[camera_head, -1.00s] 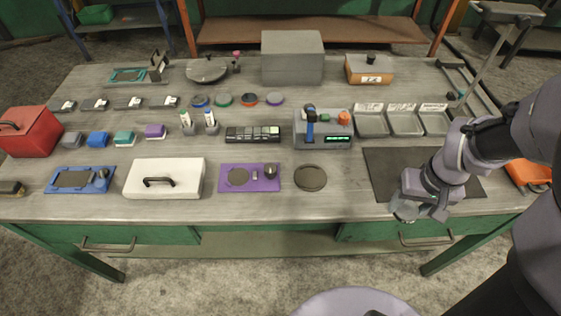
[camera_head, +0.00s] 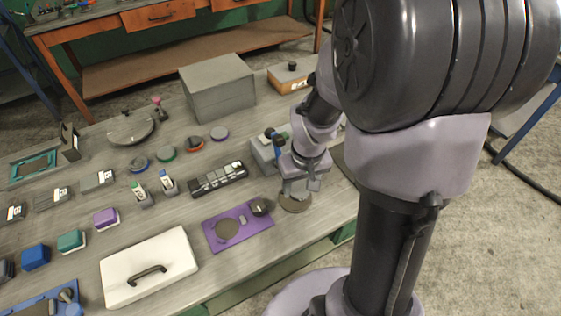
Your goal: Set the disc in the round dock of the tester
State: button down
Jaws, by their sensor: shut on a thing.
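The tester is a flat purple unit (camera_head: 212,243) on the bench, left of my gripper. Its dark round dock (camera_head: 227,229) is empty, and a black knob (camera_head: 261,207) stands at its right end. My gripper (camera_head: 297,188) points down to the right of the tester, over a dark round pad on the bench. It is shut on the disc, which is small here and mostly hidden by the fingers. I cannot tell its height above the pad.
The dark round pad (camera_head: 295,204) lies near the bench's front edge. A white lidded box (camera_head: 150,262) stands left of the tester. A black keyed strip (camera_head: 219,178) lies behind it, and a grey device (camera_head: 262,158) is just behind my gripper. A large grey box (camera_head: 217,90) stands farther back.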

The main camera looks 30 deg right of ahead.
aim_at(297, 188)
jog(key=shift+w+a+f, duration=0.1)
jog(key=shift+w+f, duration=0.1)
jog(key=shift+w, duration=0.25)
notch_tip(297, 188, down, 4)
jog(key=shift+a+r+b, duration=0.1)
jog(key=shift+r+b, duration=0.15)
jog(key=shift+b, duration=0.95)
jog(key=shift+r, duration=0.15)
jog(key=c, duration=0.6)
grip_release()
jog(key=shift+o, duration=0.2)
